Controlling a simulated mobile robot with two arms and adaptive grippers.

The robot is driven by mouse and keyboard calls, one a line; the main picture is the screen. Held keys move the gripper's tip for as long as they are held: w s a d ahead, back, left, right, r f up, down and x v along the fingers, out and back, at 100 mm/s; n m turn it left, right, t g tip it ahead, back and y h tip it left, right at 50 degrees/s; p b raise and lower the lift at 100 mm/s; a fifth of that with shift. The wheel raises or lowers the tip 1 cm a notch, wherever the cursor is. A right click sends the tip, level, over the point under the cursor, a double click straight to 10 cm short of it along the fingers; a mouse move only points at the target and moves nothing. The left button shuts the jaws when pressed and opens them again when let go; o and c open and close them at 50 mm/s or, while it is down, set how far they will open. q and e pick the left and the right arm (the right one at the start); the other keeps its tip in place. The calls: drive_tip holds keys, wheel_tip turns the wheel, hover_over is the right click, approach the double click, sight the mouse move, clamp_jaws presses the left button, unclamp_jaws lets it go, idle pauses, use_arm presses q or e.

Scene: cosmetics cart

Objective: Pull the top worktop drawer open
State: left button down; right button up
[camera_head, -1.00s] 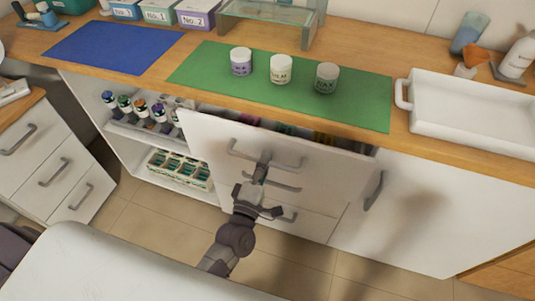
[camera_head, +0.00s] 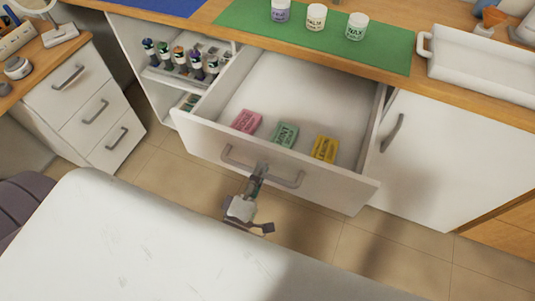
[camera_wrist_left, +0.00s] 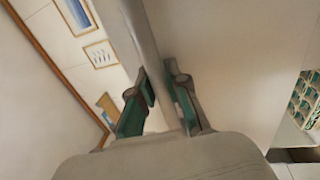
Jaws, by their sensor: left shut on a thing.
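The top worktop drawer (camera_head: 330,181) is pulled well out from under the wooden worktop in the head view. Inside it lie a pink box (camera_head: 246,121), a green box (camera_head: 284,134) and a yellow box (camera_head: 324,149) near the front. My left gripper (camera_head: 260,172) is shut on the drawer's grey bar handle (camera_head: 287,182), near its middle. In the left wrist view the handle bar (camera_wrist_left: 157,62) passes between the green-padded fingers (camera_wrist_left: 160,103). My right gripper is not in view.
A green mat (camera_head: 390,48) with three jars and a white tray (camera_head: 480,65) are on the worktop. Bottles stand on an open shelf (camera_head: 175,80) left of the drawer. A white drawer unit (camera_head: 85,95) stands at far left. My white base is close in front.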

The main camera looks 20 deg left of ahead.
use_arm(q)
drive_tip(key=s, duration=0.6)
drive_tip(key=shift+s, duration=0.3)
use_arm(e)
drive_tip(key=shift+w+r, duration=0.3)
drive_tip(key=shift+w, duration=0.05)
use_arm(q)
drive_tip(key=shift+a, duration=0.1)
drive_tip(key=c, duration=1.1)
unclamp_jaws()
drive_tip(key=shift+c, duration=0.2)
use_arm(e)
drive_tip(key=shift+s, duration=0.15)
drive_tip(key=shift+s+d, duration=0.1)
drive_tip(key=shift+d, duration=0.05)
use_arm(q)
drive_tip(key=s+f, duration=0.2)
drive_tip(key=s, duration=0.9)
drive_tip(key=shift+s+a+f, duration=0.15)
drive_tip(key=shift+s+a, duration=0.1)
drive_tip(key=shift+s, duration=0.15)
